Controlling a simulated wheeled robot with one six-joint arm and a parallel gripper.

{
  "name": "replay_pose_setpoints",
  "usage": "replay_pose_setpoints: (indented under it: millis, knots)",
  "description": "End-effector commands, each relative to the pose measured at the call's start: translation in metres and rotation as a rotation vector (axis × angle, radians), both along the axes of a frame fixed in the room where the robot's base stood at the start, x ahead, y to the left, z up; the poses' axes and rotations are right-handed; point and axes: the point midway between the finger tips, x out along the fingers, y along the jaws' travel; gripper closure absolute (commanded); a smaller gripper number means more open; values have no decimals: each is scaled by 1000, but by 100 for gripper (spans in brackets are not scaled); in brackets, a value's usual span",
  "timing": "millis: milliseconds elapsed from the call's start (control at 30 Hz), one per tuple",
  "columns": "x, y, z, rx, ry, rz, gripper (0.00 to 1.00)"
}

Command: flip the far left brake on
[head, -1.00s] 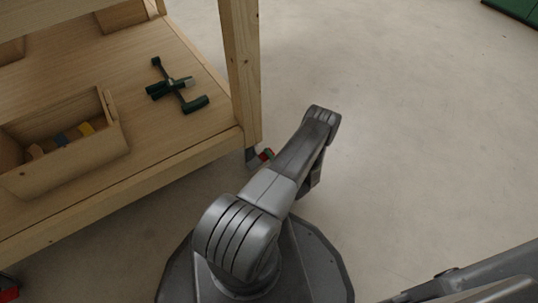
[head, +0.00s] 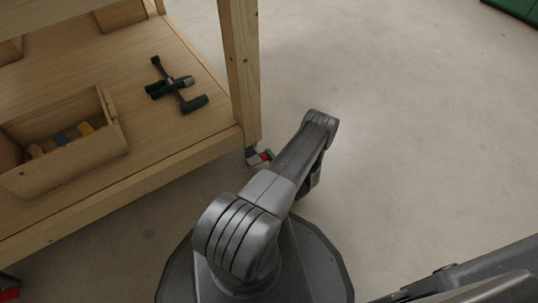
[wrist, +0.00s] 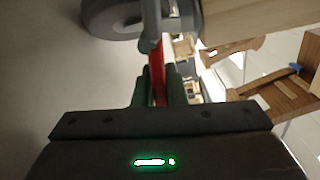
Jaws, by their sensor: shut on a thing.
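A caster with a red brake lever (head: 265,156) stands under the wooden leg in the middle of the head view. In the wrist view the red lever (wrist: 156,55) runs up from between my fingers toward the grey caster bracket and the dark wheel (wrist: 112,15). My gripper (wrist: 159,80) has green fingers, one on each side of the red lever, and is shut on it. The lever's exact angle is hard to tell.
The wooden cart (head: 190,148) has a lower shelf with an open box of blocks (head: 75,165) and a dark green tool (head: 180,88). Another red brake (head: 8,294) shows at the lower left. The floor to the right (head: 430,150) is clear.

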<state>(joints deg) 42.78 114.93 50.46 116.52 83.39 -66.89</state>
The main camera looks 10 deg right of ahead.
Motion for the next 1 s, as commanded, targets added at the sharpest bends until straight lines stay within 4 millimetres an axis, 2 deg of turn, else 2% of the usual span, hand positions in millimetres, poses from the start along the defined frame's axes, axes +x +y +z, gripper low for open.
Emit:
replay_pose_setpoints:
  millis: [233,667,700,800,1000]
  knots:
    - [-1,1,-4,69,26,0,100]
    - [-1,1,-5,81,32,0,100]
    - [-1,1,-5,81,32,0,85]
    - [-1,1,-5,80,31,0,67]
    - [0,0,-4,80,30,0,67]
